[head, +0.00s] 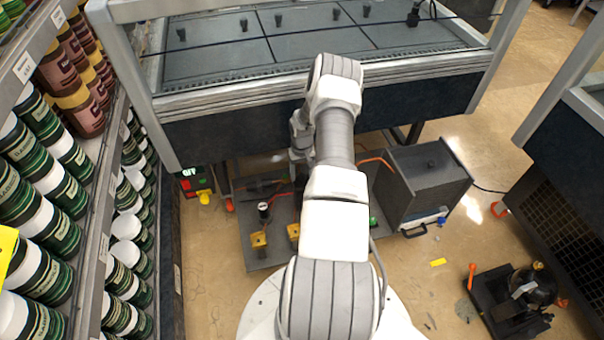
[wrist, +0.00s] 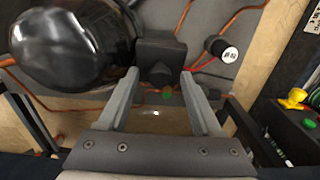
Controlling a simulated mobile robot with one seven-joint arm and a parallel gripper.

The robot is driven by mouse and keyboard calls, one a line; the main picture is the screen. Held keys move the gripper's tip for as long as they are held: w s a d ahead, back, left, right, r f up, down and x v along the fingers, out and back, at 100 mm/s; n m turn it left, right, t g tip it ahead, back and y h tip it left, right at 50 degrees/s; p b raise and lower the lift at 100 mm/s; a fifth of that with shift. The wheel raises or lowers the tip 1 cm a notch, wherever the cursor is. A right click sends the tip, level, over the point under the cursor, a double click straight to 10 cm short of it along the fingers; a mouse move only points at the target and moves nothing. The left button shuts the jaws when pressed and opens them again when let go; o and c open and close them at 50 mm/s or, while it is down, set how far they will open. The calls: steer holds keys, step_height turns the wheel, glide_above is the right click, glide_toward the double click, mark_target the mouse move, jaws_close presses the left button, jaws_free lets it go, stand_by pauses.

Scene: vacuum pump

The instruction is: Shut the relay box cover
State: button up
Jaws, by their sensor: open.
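I cannot tell for sure which part is the relay box or its cover. A dark grey box (head: 428,182) with a knob on its top stands on the floor plate, right of my arm in the head view; its top looks closed. A small black unit with red and green parts (head: 192,183) stands at the left; a similar black unit with a yellow knob (wrist: 295,108) shows at the right of the wrist view. My gripper (wrist: 160,72) is open and empty, its fingers pointing toward a black block (wrist: 160,55). My arm hides the gripper in the head view.
A shiny black cylinder (wrist: 68,42) is close by the left finger, with orange cables around it. A bench (head: 300,50) overhangs the floor plate (head: 265,258). A shelf of cans (head: 60,190) borders the left. A small black machine (head: 515,295) stands at the lower right.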

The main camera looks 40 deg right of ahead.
steer(key=shift+c, duration=0.2)
jaws_close()
steer(key=shift+s, duration=0.1)
steer(key=shift+s+a+f+t+p, duration=0.1)
steer(key=shift+s+a+t+p, duration=0.05)
steer(key=shift+t+p, duration=0.3)
steer(key=shift+s+a+f+t+h, duration=0.15)
steer(key=shift+s+f+t+h, duration=0.2)
steer(key=shift+t+h, duration=0.45)
